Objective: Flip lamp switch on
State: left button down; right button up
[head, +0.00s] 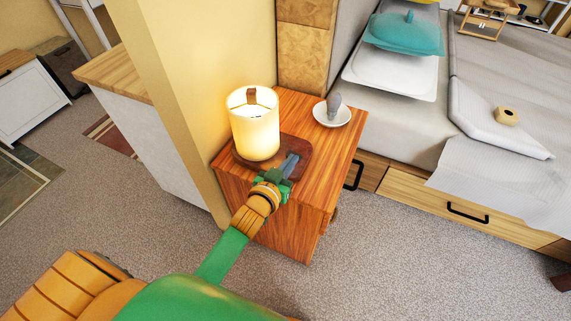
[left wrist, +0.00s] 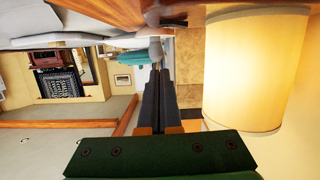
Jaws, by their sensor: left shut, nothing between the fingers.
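The lamp (head: 255,125) stands on a dark wooden base (head: 299,148) on the nightstand, and its cream shade glows. My left gripper (head: 292,162) is shut and empty, with its fingertips at the right part of the base, beside the shade. The fingers hide that part of the base, so I cannot make out the switch. In the left wrist view the shut fingers (left wrist: 161,95) point ahead, and the lit shade (left wrist: 257,70) fills the right side. My right gripper is not in view.
The reddish wooden nightstand (head: 345,150) also holds a white saucer (head: 345,118) with a grey object on it. A yellow wall (head: 185,85) stands close on the left. A bed (head: 410,130) with a teal dish (head: 405,35) is on the right. Carpet in front is clear.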

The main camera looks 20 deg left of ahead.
pick_arm(q)
jog(key=v, duration=0.4)
jog(key=shift+s, duration=0.15)
jog(key=s+f+m+g+p, duration=0.2)
jog(key=s+f+g+p, duration=0.8)
jog(key=s+f, duration=0.95)
jog(key=s+a+f+g+p, duration=0.1)
jog(key=s+g, duration=0.1)
jog(key=s, duration=0.5)
jog(key=s+a+f+g+p, duration=0.1)
jog(key=s+g, duration=0.1)
jog(key=s, duration=0.5)
jog(key=shift+s+a+f+y, duration=0.25)
jog(key=shift+s+f+y, duration=0.05)
jog(key=shift+s, duration=0.1)
